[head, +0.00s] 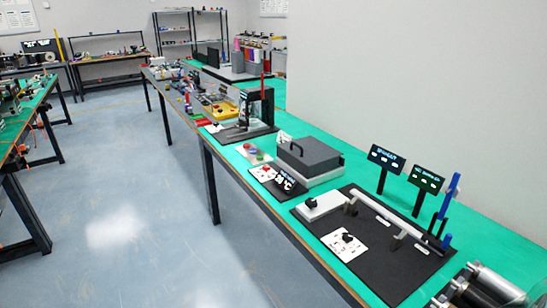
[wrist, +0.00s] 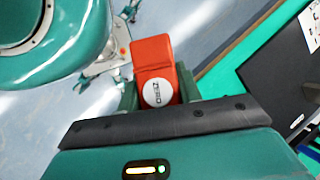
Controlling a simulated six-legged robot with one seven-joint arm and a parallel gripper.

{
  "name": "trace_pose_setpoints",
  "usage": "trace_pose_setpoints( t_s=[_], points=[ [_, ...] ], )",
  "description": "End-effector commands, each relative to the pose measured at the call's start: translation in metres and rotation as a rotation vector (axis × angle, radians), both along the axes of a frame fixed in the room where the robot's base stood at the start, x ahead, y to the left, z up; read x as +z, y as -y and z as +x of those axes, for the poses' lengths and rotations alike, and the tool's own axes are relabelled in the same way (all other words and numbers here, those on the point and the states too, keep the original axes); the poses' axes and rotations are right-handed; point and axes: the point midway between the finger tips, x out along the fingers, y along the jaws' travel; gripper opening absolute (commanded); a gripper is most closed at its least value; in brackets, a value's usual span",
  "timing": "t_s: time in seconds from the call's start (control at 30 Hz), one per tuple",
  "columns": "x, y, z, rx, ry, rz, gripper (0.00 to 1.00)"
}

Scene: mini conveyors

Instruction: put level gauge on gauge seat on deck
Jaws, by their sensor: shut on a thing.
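My gripper (wrist: 158,95) is shut on an orange-red block with a round white label, which looks like the level gauge (wrist: 152,54). The label's lettering appears to read ZERO. The block is held above the floor and extends past the fingers in the wrist view. Neither my gripper nor the gauge shows in the head view. In the head view a black deck plate (head: 395,287) lies on the near end of the green bench, with a white rail (head: 385,222) on posts across it. I cannot tell which part is the gauge seat.
On the plate are a white panel with a black knob (head: 345,243) and a white block (head: 320,205). Two small displays (head: 386,158) and a blue upright (head: 449,195) stand behind. A dark grey lidded box (head: 308,157) is farther along. Metal rollers (head: 490,285) are at lower right. Floor at left is open.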

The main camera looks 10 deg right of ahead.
Motion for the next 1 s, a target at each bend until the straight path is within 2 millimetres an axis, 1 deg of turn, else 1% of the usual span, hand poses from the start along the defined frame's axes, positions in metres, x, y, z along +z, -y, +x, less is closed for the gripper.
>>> trace_pose_setpoints(
  t_s=[0.03, 0.07, 0.2, 0.47, 0.9, 1.0],
  points=[
    [-0.012, -0.009, 0.013, 0.066, -0.005, 0.008, 0.0],
    [-0.018, -0.014, 0.019, 0.099, -0.004, 0.008, 0.0],
    [-0.052, -0.036, 0.056, 0.285, -0.005, 0.009, 0.0],
    [-0.113, -0.076, 0.122, 0.62, -0.002, 0.008, 0.0],
    [-0.218, -0.148, 0.238, 1.196, 0.0, 0.004, 0.0],
    [-0.238, -0.161, 0.261, 1.309, 0.0, 0.002, 0.0]
  ],
)
